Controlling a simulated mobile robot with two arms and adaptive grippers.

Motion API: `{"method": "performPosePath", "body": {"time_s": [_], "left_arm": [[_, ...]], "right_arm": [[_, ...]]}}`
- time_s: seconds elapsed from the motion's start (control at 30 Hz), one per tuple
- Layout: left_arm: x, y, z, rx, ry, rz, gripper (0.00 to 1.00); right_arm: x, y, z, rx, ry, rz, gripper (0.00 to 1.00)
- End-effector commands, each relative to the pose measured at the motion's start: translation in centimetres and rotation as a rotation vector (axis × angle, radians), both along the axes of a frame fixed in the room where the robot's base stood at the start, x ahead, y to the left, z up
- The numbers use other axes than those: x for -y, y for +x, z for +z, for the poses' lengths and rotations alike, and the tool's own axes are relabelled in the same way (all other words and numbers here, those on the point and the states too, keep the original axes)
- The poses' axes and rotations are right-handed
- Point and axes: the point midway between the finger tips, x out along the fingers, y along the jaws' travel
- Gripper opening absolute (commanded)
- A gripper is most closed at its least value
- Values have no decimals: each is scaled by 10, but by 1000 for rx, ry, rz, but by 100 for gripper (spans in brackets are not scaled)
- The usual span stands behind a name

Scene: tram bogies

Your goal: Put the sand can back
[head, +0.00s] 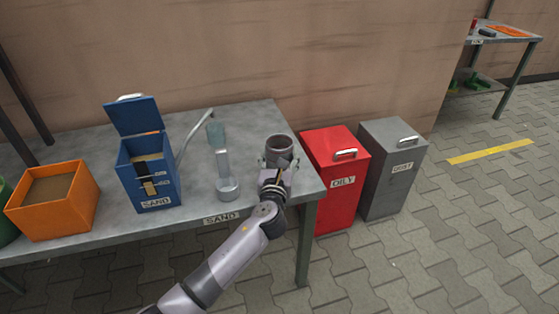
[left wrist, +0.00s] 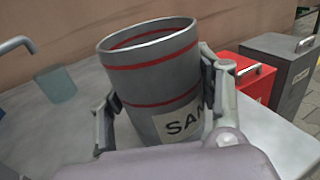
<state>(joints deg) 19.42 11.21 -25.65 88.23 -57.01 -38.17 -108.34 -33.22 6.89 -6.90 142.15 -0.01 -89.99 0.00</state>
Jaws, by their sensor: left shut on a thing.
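The sand can (head: 279,147) is a grey cylinder with an open top, at the right end of the grey table. In the left wrist view the sand can (left wrist: 150,80) shows red bands and a label reading "SAN", the rest hidden. My left gripper (head: 277,163) is shut on the can, with one finger on each side of it. The left gripper (left wrist: 158,100) also shows in the left wrist view. The can is about upright; I cannot tell whether its base touches the table. My right gripper is not in view.
The table (head: 110,228) has a "SAND" label on its front edge. On it are a blue sand box (head: 150,185) with its lid up, an orange bin (head: 52,222) and a grey scoop (head: 226,175). A red "OILY" bin (head: 336,195) and a grey bin (head: 392,185) stand right of it.

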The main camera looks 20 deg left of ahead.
Motion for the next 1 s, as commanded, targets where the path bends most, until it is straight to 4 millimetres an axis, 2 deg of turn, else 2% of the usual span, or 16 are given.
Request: {"method": "performPosePath", "body": {"time_s": [0.4,0.43,0.73,1.0], "left_arm": [[0,0,-4,3,0,-1,29],[0,0,-4,2,-1,0,60],[0,0,-4,2,-1,-1,80],[0,0,-4,2,-1,-1,80]], "right_arm": [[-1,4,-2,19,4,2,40],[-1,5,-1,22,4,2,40],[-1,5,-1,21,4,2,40],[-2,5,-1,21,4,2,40]]}}
